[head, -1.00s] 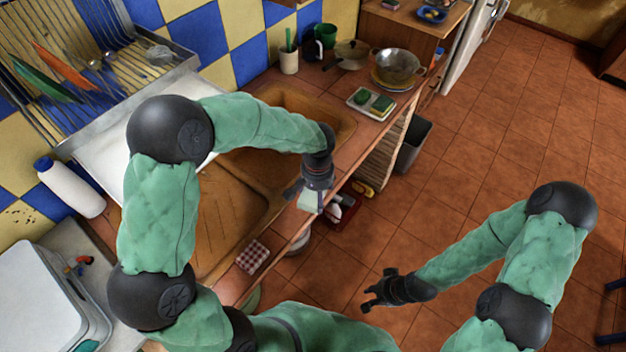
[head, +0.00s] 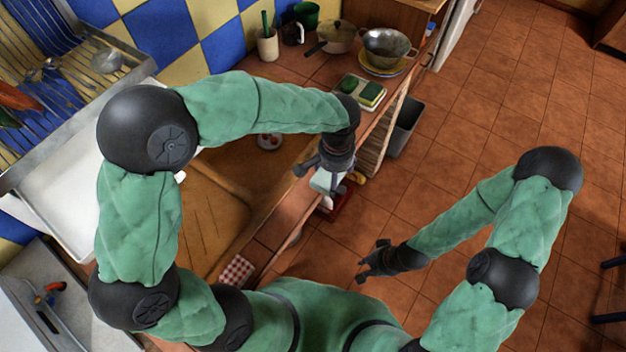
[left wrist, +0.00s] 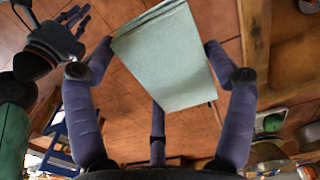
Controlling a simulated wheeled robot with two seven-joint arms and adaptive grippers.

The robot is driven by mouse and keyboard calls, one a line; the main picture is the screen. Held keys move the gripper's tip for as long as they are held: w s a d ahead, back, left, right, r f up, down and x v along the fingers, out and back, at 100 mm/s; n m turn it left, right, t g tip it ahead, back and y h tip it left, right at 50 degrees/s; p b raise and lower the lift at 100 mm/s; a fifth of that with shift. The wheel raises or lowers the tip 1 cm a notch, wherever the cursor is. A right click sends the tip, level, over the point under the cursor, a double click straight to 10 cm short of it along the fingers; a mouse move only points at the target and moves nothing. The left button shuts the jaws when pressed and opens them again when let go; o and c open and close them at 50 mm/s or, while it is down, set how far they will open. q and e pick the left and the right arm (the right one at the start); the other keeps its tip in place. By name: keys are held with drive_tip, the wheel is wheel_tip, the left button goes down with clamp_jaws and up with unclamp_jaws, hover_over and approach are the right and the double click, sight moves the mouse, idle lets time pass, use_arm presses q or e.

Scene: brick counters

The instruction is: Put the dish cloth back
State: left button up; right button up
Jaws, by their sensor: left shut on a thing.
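A pale blue-green folded cloth (head: 327,181), flat and boxy in shape, is in my left gripper (head: 325,170) beyond the counter's front edge, above the floor. In the left wrist view the cloth (left wrist: 168,60) sits between the fingers of the left gripper (left wrist: 158,70), which are closed on it. A red-and-white checkered cloth (head: 236,270) lies at the counter's front edge, nearer to me. My right gripper (head: 368,262) hangs over the tiled floor with its fingers spread, empty and away from the counter.
The brown sink (head: 205,205) is partly hidden by my left arm; a red-and-white item (head: 269,141) lies in it. A sponge tray (head: 360,92), a pan (head: 338,36) and a colander (head: 388,44) stand farther along. A dark bin (head: 403,128) stands beside the counter.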

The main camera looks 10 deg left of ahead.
use_arm(q)
drive_tip(key=a+f, duration=0.1)
drive_tip(key=f, duration=0.1)
drive_tip(key=w+a+f+b, duration=0.1)
drive_tip(key=a+f, duration=0.1)
drive_tip(key=w+a+f, duration=0.1)
drive_tip(key=a+f, duration=0.1)
drive_tip(key=shift+w+a+b, duration=0.2)
drive_tip(key=shift+a+b, duration=0.05)
drive_tip(key=shift+b, duration=0.15)
drive_tip(key=shift+w+a+f+b, duration=0.15)
drive_tip(key=shift+f+b, duration=0.1)
drive_tip(key=shift+f, duration=0.7)
drive_tip(key=shift+s+a+f+b, duration=0.1)
drive_tip(key=shift+f+b, duration=0.15)
drive_tip(key=shift+f, duration=0.65)
drive_tip(key=shift+f, duration=0.15)
drive_tip(key=o, duration=0.9)
drive_tip(key=shift+c, duration=0.2)
drive_tip(key=shift+w+r, duration=0.1)
drive_tip(key=shift+r, duration=0.15)
wheel_tip(320, 180, up, 12)
drive_tip(key=p, duration=0.3)
